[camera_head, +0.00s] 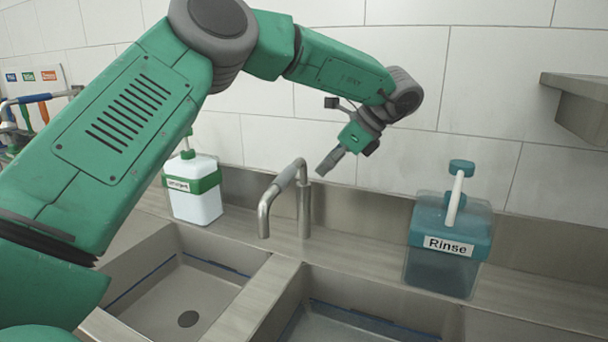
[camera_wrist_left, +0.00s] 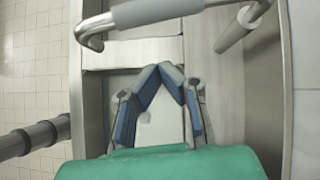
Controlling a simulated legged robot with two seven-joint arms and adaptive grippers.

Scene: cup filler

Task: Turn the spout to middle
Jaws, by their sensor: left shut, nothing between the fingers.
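The metal spout (camera_head: 284,182) bends from its upright post (camera_head: 304,212) toward the left front. Its downturned end sits near the back right corner of the left basin (camera_head: 190,290), left of the divider (camera_head: 250,305). My left gripper (camera_head: 324,170) is shut and empty, just right of the post and about level with the spout's top; I cannot tell if it touches. In the left wrist view, the spout (camera_wrist_left: 150,12) crosses the top edge, and the gripper's fingertips (camera_wrist_left: 165,68) meet below it. My right gripper is not in view.
A white dispenser with a green band (camera_head: 194,200) stands behind the left basin. A teal Rinse dispenser (camera_head: 449,245) stands on the ledge to the right. A shelf (camera_head: 580,105) juts from the tiled wall at right. Colored hoses (camera_head: 25,110) hang at far left.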

